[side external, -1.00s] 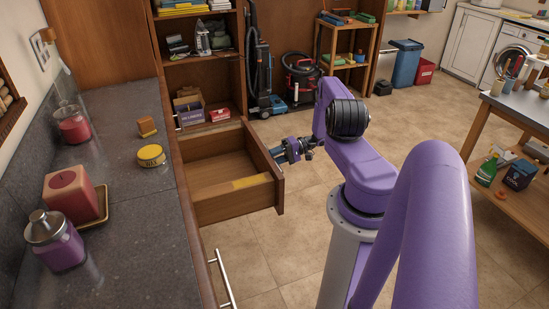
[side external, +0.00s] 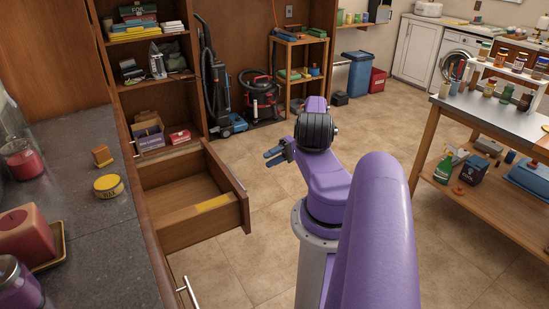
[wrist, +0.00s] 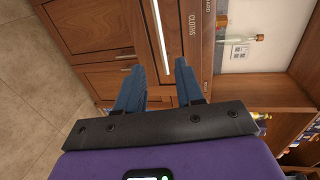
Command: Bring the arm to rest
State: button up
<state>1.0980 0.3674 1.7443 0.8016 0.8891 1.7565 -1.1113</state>
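My gripper (side external: 272,156) hangs in the air to the right of the open drawer (side external: 183,220) in the side view, apart from its front panel. The wrist view shows my gripper (wrist: 158,78) with its two blue fingers spread and nothing between them. My purple arm is bent above the tiled floor.
A wooden workbench (side external: 432,140) stands at the right. A vacuum cleaner (side external: 260,97) is at the back. Wooden fronts with a pale bar handle (wrist: 160,35) fill the wrist view.

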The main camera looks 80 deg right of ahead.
jog(key=shift+s+d+r, duration=0.15)
jog(key=shift+s+d, duration=0.25)
jog(key=shift+s, duration=0.1)
